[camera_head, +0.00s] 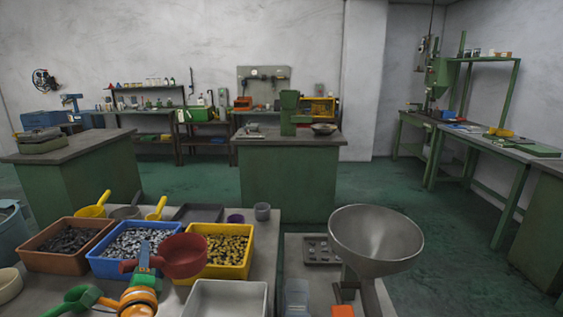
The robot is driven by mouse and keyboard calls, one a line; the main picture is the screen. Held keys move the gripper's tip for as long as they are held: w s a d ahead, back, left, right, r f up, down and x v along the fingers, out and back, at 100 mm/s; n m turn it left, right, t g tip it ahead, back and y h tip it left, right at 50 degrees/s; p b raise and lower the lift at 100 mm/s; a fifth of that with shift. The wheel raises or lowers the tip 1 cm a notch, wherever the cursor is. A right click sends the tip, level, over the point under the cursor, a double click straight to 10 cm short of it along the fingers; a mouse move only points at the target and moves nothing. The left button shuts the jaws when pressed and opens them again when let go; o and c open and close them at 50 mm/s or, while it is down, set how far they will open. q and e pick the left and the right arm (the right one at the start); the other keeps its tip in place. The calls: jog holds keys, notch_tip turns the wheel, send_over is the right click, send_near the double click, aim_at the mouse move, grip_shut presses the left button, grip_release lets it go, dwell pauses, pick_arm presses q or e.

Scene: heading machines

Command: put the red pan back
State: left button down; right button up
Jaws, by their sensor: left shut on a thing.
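The red pan (185,257) is a round red scoop with a short handle pointing left. My left gripper (145,262) comes up from the bottom left and is shut on its handle. The pan hangs in front of the blue bin (103,265) of grey metal parts and the yellow bin (232,273) of yellow parts. It hides part of both, and I cannot tell its exact height over them. My right gripper is not in view.
An orange bin (36,262) of dark parts stands left of the blue bin. Yellow scoops (95,208) lie behind the bins. An empty white bin (226,299) sits in front. A large metal funnel (375,240) stands at right. A dark tray (198,213) and grey cup (262,211) are behind.

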pick_arm(q)
jog(key=s+d+f+m+h, duration=0.1)
jog(key=s+d+m+h, duration=0.1)
jog(key=s+d, duration=0.6)
jog(key=s+d+f+m+t+h, duration=0.1)
jog(key=s+d+h, duration=0.4)
jog(key=s, duration=1.2)
jog(key=d+m, duration=0.1)
jog(key=d, duration=0.3)
jog(key=shift+s+m+t, duration=0.15)
jog(key=shift+m+t, duration=0.15)
jog(key=shift+m, duration=0.1)
jog(key=shift+a+f, duration=0.1)
jog(key=shift+f, duration=0.05)
